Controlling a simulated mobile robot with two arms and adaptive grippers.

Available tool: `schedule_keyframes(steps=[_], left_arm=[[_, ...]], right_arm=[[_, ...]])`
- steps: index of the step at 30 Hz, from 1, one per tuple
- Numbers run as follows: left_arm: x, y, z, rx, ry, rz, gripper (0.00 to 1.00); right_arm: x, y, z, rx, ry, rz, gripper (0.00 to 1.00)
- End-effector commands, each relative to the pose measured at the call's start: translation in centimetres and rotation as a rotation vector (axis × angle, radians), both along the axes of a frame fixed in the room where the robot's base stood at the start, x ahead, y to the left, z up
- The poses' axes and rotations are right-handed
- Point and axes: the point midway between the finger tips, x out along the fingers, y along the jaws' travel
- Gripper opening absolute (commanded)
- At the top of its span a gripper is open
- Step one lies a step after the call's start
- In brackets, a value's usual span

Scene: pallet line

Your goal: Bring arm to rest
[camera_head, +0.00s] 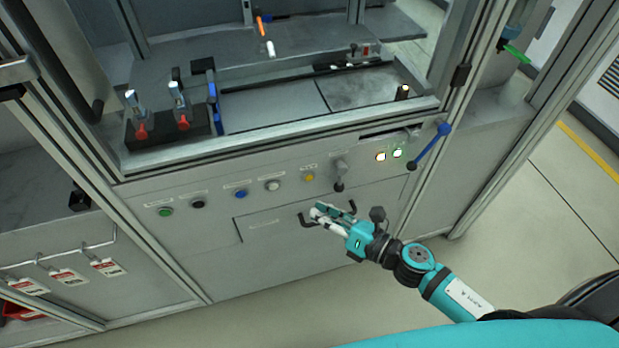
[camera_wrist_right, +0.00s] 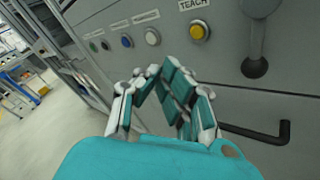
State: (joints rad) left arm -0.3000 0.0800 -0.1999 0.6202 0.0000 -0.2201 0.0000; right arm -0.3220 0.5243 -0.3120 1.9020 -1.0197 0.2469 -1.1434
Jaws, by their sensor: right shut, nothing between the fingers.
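My right arm reaches in from the lower right of the head view toward the front panel of the machine. My right gripper (camera_head: 318,212) is shut and empty, in front of the grey drawer front, close to its black handle (camera_head: 305,221). In the right wrist view the closed fingers (camera_wrist_right: 155,75) point at the panel, below the yellow TEACH button (camera_wrist_right: 199,31). A black handle (camera_wrist_right: 283,133) shows to the right of the fingers there. I cannot tell whether the gripper touches the drawer front. My left gripper is not in view.
The panel carries several buttons, among them a blue one (camera_head: 240,194), and a lever with a black knob (camera_head: 339,187). A blue door handle (camera_head: 430,146) sticks out at the right. Red-tagged hooks (camera_head: 108,266) hang at the lower left. The floor (camera_head: 520,215) at right is clear.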

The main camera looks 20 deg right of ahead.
Motion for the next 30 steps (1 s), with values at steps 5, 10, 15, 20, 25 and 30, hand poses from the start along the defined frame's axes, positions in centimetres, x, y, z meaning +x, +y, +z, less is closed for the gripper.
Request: schedule_keyframes(steps=[5,10,15,20,25,30], left_arm=[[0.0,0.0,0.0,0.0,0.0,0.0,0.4],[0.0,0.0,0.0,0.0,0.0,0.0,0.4],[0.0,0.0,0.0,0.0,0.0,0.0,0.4],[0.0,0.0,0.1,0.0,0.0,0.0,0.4],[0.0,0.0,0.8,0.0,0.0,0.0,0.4],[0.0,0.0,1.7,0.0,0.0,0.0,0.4]], right_arm=[[0.0,0.0,0.0,0.0,0.0,0.0,0.0],[0.0,0.0,0.0,0.0,0.0,0.0,0.0],[0.0,0.0,0.0,0.0,0.0,0.0,0.0],[0.3,-0.5,-0.9,0.024,0.037,-0.025,0.0],[1.0,-4.1,-7.5,0.226,0.312,-0.227,0.0],[-1.6,-9.3,-18.9,0.577,0.716,-0.602,0.0]])
